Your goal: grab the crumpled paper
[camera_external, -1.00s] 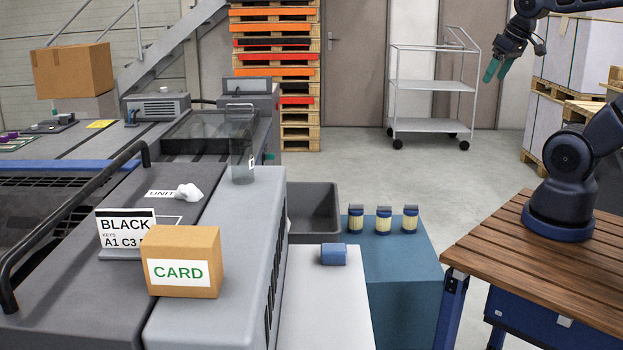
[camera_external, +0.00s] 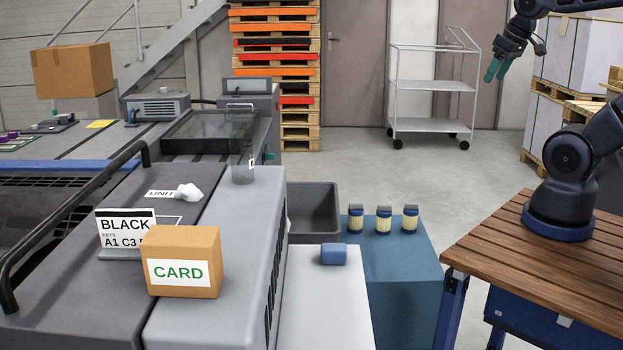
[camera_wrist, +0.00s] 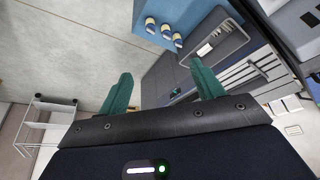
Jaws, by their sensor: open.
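The crumpled paper (camera_external: 189,192) is a small white wad on the dark grey top of the machine, beside the UNIT label (camera_external: 160,193). I cannot make it out in the wrist view. My gripper (camera_external: 496,69) hangs at the upper right of the external view, far from the paper and well above the floor. Its green fingers are apart and empty, and the wrist view shows both fingers (camera_wrist: 160,90) with nothing between them.
A cardboard box marked CARD (camera_external: 180,262) and a BLACK sign (camera_external: 127,229) stand in front of the paper. A grey bin (camera_external: 314,208), a blue roll (camera_external: 334,254) and three jars (camera_external: 384,219) are right of the machine. A wooden table (camera_external: 545,262) carries my base.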

